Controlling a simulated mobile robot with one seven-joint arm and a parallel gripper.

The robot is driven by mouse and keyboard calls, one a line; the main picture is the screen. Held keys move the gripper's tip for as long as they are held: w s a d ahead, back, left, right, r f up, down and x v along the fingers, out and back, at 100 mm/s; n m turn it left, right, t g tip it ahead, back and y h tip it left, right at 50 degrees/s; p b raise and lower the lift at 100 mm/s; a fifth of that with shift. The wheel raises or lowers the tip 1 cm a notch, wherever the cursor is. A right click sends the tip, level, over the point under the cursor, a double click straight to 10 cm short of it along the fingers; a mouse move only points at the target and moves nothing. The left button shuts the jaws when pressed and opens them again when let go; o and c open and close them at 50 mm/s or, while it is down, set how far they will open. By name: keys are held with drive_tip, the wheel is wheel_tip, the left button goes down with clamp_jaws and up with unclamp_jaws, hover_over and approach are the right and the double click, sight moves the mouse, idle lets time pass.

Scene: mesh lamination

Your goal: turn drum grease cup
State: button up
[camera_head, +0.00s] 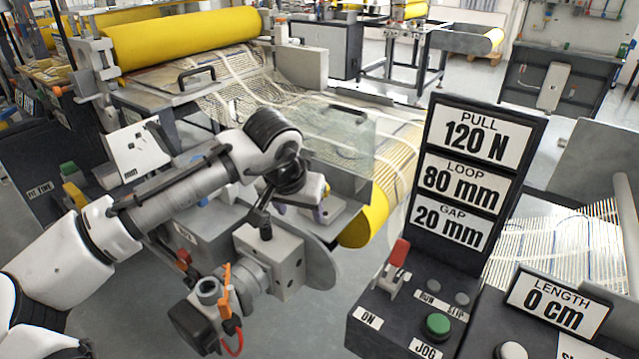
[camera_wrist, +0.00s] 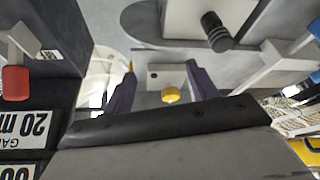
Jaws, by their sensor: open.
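The grease cup appears as a small yellow knob (camera_wrist: 170,95) on a light grey block (camera_wrist: 155,75) in the wrist view. My gripper (camera_wrist: 161,66) is open, its two purple fingers spread to the left and right of the knob. The knob shows between them, nearer the right finger; I cannot tell whether the fingers are level with it in depth. Nothing is held. In the head view my gripper (camera_head: 321,212) is mostly hidden behind my wrist, with a bit of purple finger showing beside the yellow drum (camera_head: 366,215). The cup cannot be made out there.
A control console (camera_head: 400,320) with a red lever (camera_head: 399,253) and a green button (camera_head: 438,325) stands right of my arm. A grey box with a black lever (camera_head: 270,255) is just in front of my wrist. A clear guard (camera_head: 325,140) stands behind my gripper.

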drive_tip(key=w+d+p, duration=0.1)
drive_tip(key=w, duration=0.2)
drive_tip(key=w+d+p, duration=0.1)
drive_tip(key=w, duration=0.3)
drive_tip(key=w+d+p, duration=0.1)
drive_tip(key=w, duration=0.2)
drive_tip(key=shift+w+d+r, duration=0.15)
drive_tip(key=shift+w+d, duration=0.05)
drive_tip(key=shift+w, duration=0.05)
drive_tip(key=shift+w+d+f+p, duration=0.15)
drive_tip(key=shift+w+f, duration=0.2)
drive_tip(key=shift+f, duration=0.1)
drive_tip(key=shift+w+d+f+p, duration=0.15)
drive_tip(key=shift+w+f, duration=0.15)
drive_tip(key=shift+f, duration=0.15)
drive_tip(key=shift+w+f, duration=0.25)
drive_tip(key=shift+f, duration=0.45)
drive_tip(key=c, duration=1)
